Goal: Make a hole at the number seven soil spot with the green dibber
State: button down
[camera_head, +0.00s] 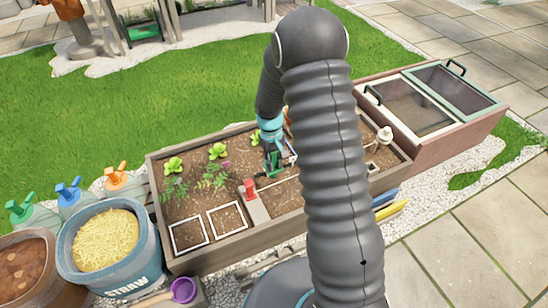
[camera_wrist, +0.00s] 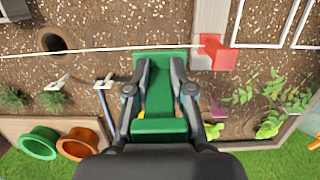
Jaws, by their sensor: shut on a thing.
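My gripper (camera_wrist: 160,62) is shut on the green dibber (camera_wrist: 160,90), whose wide green body fills the space between the fingers in the wrist view. In the head view my gripper (camera_head: 276,158) hangs over the middle of the soil bed (camera_head: 178,261), with green showing at the fingers. The dibber's tip is hidden, so I cannot tell whether it touches the soil. A round dark hole (camera_wrist: 55,42) shows in the soil at upper left of the wrist view. Small white markers (camera_wrist: 57,81) stand near it. I cannot read a number seven on any spot.
A red block (camera_wrist: 214,52) sits on a grey strip right of the dibber. A thin white line crosses the soil. Seedlings (camera_wrist: 262,98) grow at right. Green and orange pots (camera_wrist: 40,142) lie outside the bed. A straw bucket (camera_head: 120,274) stands at left in the head view.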

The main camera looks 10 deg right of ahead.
aim_at(276, 168)
jog(key=shift+d+f+b, duration=0.3)
jog(key=shift+f+b, duration=0.05)
jog(key=shift+f, duration=0.3)
jog(key=shift+d+f+b, duration=0.1)
jog(key=shift+f+b, duration=1.95)
jog(key=shift+f, duration=1.2)
jog(key=shift+f+b, duration=1.9)
jog(key=shift+f, duration=1.1)
jog(key=shift+r, duration=0.15)
jog(key=shift+r+p, duration=3.2)
jog(key=shift+r, duration=1.75)
jog(key=shift+r+p, duration=1.55)
jog(key=shift+r, duration=0.95)
